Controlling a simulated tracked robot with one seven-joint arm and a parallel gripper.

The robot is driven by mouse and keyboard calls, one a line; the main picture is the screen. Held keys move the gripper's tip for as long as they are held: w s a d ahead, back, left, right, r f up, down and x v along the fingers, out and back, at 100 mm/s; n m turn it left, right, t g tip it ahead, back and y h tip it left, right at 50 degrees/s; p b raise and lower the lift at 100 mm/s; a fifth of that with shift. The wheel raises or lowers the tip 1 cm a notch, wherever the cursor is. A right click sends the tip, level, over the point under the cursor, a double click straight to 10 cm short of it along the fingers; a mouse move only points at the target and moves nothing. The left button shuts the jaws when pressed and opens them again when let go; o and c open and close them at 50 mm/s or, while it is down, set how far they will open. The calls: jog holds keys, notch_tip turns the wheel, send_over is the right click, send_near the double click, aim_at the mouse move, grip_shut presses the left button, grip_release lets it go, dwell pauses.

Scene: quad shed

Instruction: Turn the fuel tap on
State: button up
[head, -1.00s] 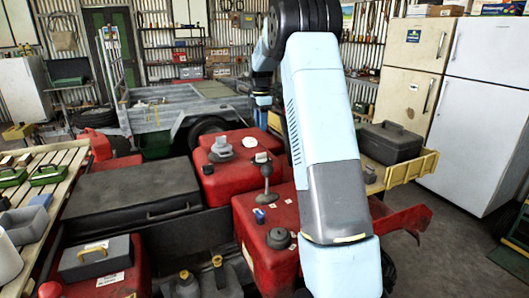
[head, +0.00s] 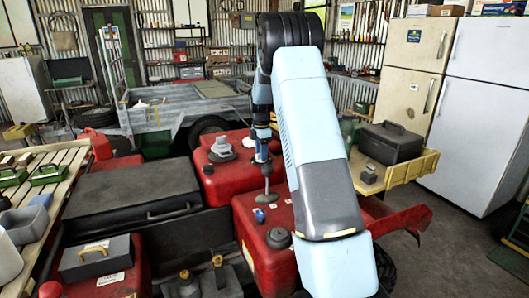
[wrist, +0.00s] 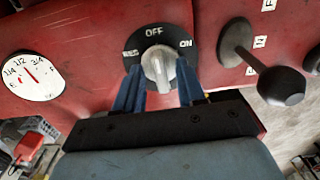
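The fuel tap is a grey knob (wrist: 160,68) on a round black dial (wrist: 145,42) set in a red panel. The dial reads RES at left, OFF at top and ON at right. The knob's long axis runs roughly up and down, in line with OFF. My gripper (wrist: 160,82) is open, its two blue fingers on either side of the knob's lower part, with small gaps seeming to show. In the head view my gripper (head: 262,155) is low over the red bodywork (head: 230,180), and the tap cannot be made out there.
A fuel gauge (wrist: 32,77) is left of the dial. A lever with a black ball end (wrist: 280,85) stands close at right; it also shows in the head view (head: 266,185). A black toolbox (head: 390,143) stands on the wooden tray at right.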

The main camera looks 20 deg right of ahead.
grip_shut()
jog(key=shift+d, duration=0.55)
jog(key=shift+a, duration=0.5)
jog(key=shift+a+m, duration=0.2)
jog(key=shift+m, duration=0.8)
jog(key=m, duration=0.5)
jog(key=shift+m, duration=2.4)
